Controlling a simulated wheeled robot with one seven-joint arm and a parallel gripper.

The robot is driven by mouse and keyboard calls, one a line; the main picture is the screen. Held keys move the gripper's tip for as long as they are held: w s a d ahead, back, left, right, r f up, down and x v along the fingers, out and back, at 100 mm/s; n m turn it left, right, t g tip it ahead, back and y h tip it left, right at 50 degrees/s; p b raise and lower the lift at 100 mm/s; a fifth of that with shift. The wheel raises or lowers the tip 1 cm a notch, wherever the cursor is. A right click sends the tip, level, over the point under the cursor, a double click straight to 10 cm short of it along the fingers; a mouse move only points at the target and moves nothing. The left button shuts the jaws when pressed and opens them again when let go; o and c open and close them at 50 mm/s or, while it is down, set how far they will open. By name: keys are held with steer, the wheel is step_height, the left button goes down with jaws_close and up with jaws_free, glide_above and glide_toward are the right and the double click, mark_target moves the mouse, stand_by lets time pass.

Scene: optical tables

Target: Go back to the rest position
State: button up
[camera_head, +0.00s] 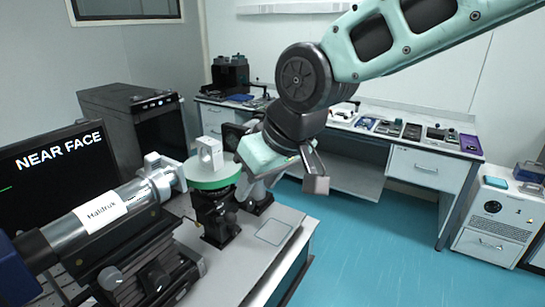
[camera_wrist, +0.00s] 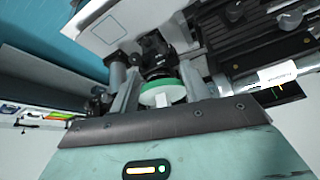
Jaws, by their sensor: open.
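My gripper (camera_head: 298,172) is open and empty in the head view, just right of a round green-rimmed stage (camera_head: 212,181). A white block with a hole through it (camera_head: 209,153) stands on the stage, apart from my gripper. In the wrist view my gripper (camera_wrist: 160,90) shows its two fingers spread, with the green-rimmed stage (camera_wrist: 163,94) seen beyond and between them. The white block (camera_wrist: 163,101) shows there on the stage, partly cut off by my gripper's edge.
A silver cylinder labelled Haldruk (camera_head: 100,212) points at the stage from the left. A monitor reading NEAR FACE (camera_head: 60,165) stands behind it. A back bench (camera_head: 425,168) holds several small items. A white cabinet (camera_head: 495,222) stands far right. Blue floor between is clear.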

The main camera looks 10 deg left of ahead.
steer(key=s+d+f+m+g+h, duration=0.1)
steer(key=s+d+f, duration=0.3)
steer(key=s+d, duration=0.5)
steer(key=s+d+f+m+g+h, duration=0.1)
steer(key=s+d+f+h, duration=0.2)
steer(key=s+d, duration=0.6)
steer(key=d+f, duration=0.1)
steer(key=d, duration=0.4)
steer(key=shift+d+g, duration=0.25)
steer(key=shift+g, duration=0.15)
